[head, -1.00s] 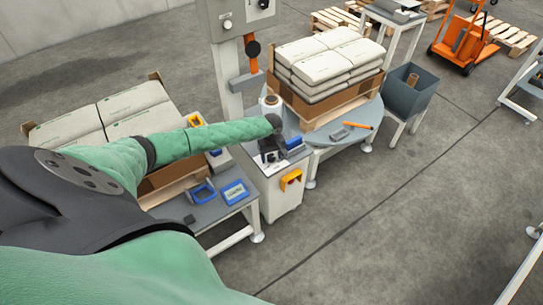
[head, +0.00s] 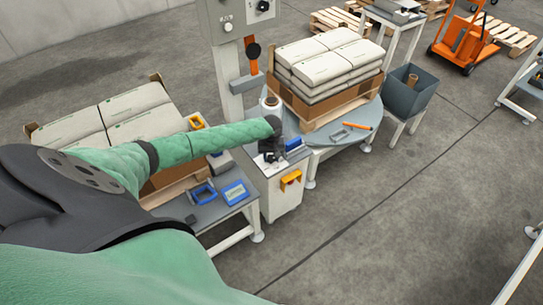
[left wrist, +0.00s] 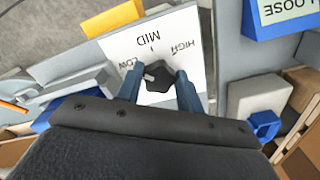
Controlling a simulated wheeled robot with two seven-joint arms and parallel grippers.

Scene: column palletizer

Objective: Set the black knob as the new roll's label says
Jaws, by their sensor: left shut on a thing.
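The black knob (left wrist: 158,78) sits on a white dial plate (left wrist: 152,45) marked LOW, MID and HIGH in the left wrist view. The knob's pale pointer mark is on the side toward LOW. My left gripper (left wrist: 160,92) is shut on the knob, with a blue-grey finger on each side of it. In the head view my left gripper (head: 270,149) is over the top of the white machine cabinet (head: 282,196) and hides the knob. A roll (head: 270,104) stands behind it on the cabinet; its label cannot be read. My right gripper is not in view.
A blue sign (left wrist: 287,14) in the left wrist view reads LOOSE. A yellow part (head: 290,179) juts from the cabinet front. A round turntable (head: 345,146) carries a pallet of sacks (head: 328,62). A side table (head: 221,207) stands left of the cabinet.

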